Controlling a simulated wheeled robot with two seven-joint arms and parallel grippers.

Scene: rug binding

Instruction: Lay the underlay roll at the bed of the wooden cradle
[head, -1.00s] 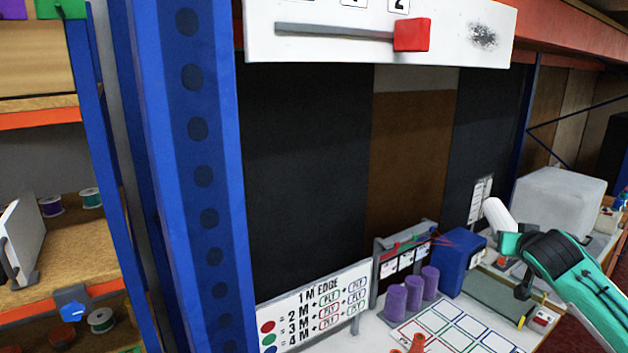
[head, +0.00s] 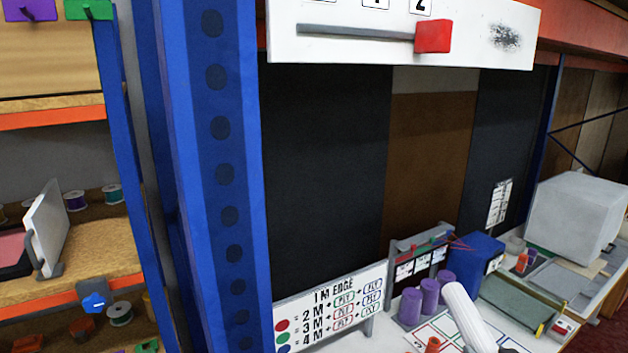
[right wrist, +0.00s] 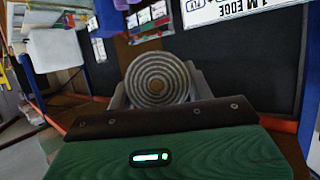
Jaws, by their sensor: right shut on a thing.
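The underlay roll shows as a white cylinder (head: 468,318) at the bottom of the head view, tilted, in front of the white worktop. In the right wrist view its round end shows grey rings like a spiral (right wrist: 157,80). My right gripper (right wrist: 158,92) is shut on the roll, with a grey finger on each side of it. In the head view the gripper is almost wholly below the bottom edge. My left gripper is in neither view. I cannot make out the wooden cradle in these views.
A blue post (head: 215,180) stands left of the worktop. Purple cylinders (head: 430,294), a blue box (head: 478,262) and a sign board (head: 335,308) stand on the worktop. A grey block (head: 575,215) is at the right. Wooden shelves (head: 85,265) with spools are at the left.

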